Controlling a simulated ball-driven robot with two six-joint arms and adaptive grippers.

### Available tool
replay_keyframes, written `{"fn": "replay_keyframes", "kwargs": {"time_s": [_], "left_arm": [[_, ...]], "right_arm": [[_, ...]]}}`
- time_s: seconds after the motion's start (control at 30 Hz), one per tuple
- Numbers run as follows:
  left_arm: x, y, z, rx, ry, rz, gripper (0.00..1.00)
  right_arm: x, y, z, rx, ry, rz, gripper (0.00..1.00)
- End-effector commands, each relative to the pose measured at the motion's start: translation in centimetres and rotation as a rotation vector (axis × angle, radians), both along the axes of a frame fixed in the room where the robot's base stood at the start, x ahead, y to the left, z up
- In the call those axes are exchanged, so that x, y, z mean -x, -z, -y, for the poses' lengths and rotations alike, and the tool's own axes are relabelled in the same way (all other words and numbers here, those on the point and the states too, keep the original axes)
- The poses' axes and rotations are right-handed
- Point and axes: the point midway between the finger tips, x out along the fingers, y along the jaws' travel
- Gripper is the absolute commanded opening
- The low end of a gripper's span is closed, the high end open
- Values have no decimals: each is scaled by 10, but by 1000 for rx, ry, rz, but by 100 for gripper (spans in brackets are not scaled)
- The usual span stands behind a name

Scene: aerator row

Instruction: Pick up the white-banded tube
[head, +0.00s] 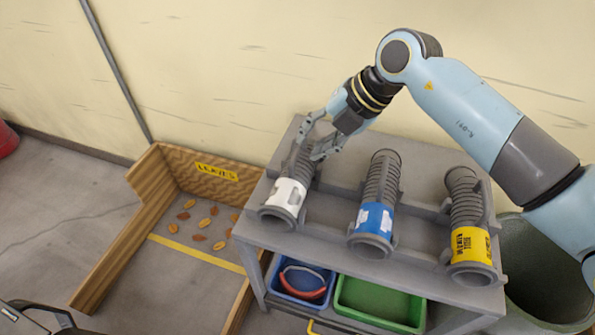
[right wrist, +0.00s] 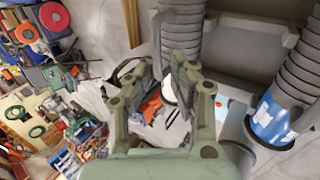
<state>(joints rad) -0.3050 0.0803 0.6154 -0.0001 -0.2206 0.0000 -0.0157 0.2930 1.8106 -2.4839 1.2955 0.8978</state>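The white-banded tube (head: 287,195) is a grey ribbed hose with a white band, lying at the left of a row on a grey rack. My right gripper (head: 314,140) is open at the tube's far, upper end, with its fingers apart on either side of the ribbed part; I cannot tell whether they touch it. In the right wrist view the fingers (right wrist: 163,75) are spread, and the ribbed hose (right wrist: 181,35) with part of its white band shows beyond them. A dark part at the lower left of the head view looks like my left gripper (head: 42,316), mostly cut off.
A blue-banded tube (head: 374,217) and a yellow-banded tube (head: 470,244) lie to the right on the rack (head: 333,205). Blue (head: 290,294) and green (head: 385,305) bins sit below. A wooden leaf pen (head: 150,185) stands left, a large grey bin (head: 548,265) right.

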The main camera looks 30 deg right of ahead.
Motion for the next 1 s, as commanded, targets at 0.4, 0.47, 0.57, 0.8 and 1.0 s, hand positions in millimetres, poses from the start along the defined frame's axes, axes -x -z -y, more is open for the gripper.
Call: {"fn": "replay_keyframes", "kwargs": {"time_s": [0.4,0.47,0.57,0.8,1.0], "left_arm": [[-5,8,1,0,1,7,40],[-7,8,1,0,1,10,40],[-8,7,1,0,1,12,40],[-8,7,1,0,0,12,40],[-7,7,1,1,0,11,40]], "right_arm": [[-27,41,-17,-2,-1,1,23],[-29,43,-18,-1,-1,2,23],[-29,43,-18,-1,-2,2,23],[-29,43,-18,-1,-1,2,6],[-29,43,-18,-1,-1,2,0]]}}
